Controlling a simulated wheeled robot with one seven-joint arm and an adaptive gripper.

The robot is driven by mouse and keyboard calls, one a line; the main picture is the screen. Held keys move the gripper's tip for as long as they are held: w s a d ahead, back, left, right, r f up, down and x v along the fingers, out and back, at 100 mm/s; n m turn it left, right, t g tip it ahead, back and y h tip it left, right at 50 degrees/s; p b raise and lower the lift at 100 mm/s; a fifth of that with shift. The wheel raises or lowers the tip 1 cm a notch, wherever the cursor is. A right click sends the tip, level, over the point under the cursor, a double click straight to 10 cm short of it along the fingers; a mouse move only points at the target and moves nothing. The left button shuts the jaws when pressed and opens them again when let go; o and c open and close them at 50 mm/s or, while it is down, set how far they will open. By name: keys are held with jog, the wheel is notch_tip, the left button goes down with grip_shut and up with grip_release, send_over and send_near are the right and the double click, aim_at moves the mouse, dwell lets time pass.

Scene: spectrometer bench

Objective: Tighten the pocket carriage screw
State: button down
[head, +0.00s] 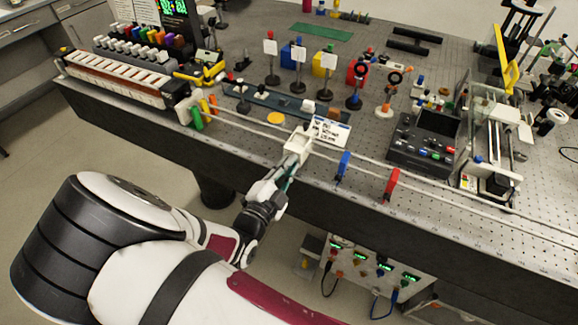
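A white carriage block (298,143) sits on the pale rails at the bench's front edge, beside a white card with dark writing (330,130). I take it to be the pocket carriage; no label names it. Its screw cannot be made out at this size. My gripper (284,178) reaches up from below and in front, at the near side of the white block. Whether it touches the block or a screw cannot be told. The fingers are small and partly hidden by my arm, so their opening is unclear.
Blue (343,165) and red (391,183) upright pieces stand on the rails (460,204) to the right. Green and orange pieces (205,107) stand at the left end. A dark control box (422,143) stands behind the rails. Card holders and optics crowd the bench behind.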

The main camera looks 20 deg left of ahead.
jog(key=shift+m, duration=0.4)
jog(key=m+b, duration=0.5)
jog(key=m, duration=1.6)
jog(key=shift+b, duration=0.4)
jog(key=shift+m, duration=0.3)
jog(key=c, duration=1.6)
grip_release()
jog(key=shift+s+a, duration=0.15)
jog(key=shift+s, duration=1.75)
jog(key=shift+s+a, duration=0.1)
jog(key=shift+s, duration=1.8)
